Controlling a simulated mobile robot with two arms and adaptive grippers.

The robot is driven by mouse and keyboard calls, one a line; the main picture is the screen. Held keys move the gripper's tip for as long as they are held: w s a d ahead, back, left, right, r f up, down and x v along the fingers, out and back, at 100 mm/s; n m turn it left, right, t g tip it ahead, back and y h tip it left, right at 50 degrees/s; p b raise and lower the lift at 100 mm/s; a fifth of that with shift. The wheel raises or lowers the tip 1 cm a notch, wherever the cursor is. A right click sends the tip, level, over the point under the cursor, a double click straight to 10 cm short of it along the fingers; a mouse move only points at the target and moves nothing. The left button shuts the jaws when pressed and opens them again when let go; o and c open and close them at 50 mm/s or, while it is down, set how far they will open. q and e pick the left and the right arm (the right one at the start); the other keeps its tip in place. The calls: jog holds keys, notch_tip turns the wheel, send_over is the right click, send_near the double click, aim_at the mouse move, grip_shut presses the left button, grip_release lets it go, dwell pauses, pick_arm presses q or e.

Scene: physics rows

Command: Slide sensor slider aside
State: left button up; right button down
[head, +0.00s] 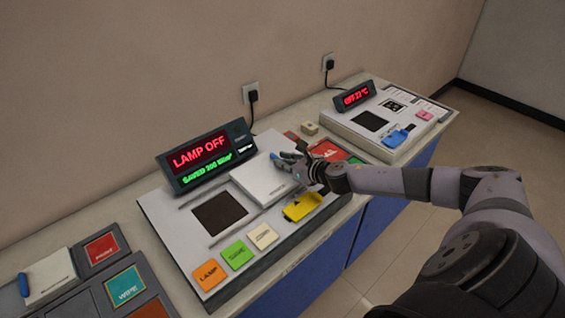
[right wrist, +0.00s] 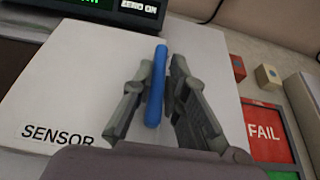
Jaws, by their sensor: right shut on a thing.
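The sensor slider (head: 262,181) is a white plate on the grey-white console, to the right of a dark square window (head: 219,213) that shows uncovered. The plate also shows in the right wrist view (right wrist: 85,85), with the label SENSOR at its lower left. Its upright blue handle (right wrist: 156,90) stands between the fingers of my right gripper (head: 285,160). The right gripper (right wrist: 160,68) is shut on this handle. In the head view the fingers mostly hide the handle. My left gripper is not in view.
A display (head: 205,157) reading LAMP OFF stands behind the console. A yellow part (head: 303,206) and orange, green and cream buttons line its front. A red FAIL panel (right wrist: 264,132) lies to the right. Another console (head: 390,125) stands farther right.

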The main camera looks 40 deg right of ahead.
jog(key=shift+d+r, duration=0.1)
jog(key=shift+d, duration=0.1)
jog(key=c, duration=1.6)
grip_release()
jog(key=shift+d, duration=0.15)
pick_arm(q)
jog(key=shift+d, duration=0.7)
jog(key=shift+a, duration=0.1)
pick_arm(e)
jog(key=shift+s, duration=0.15)
jog(key=v, duration=0.9)
jog(key=shift+s, duration=0.3)
jog(key=shift+s+r, duration=0.15)
jog(key=shift+s, duration=0.2)
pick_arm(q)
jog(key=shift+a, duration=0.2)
pick_arm(e)
jog(key=shift+s+r, duration=0.35)
jog(key=shift+s, duration=0.2)
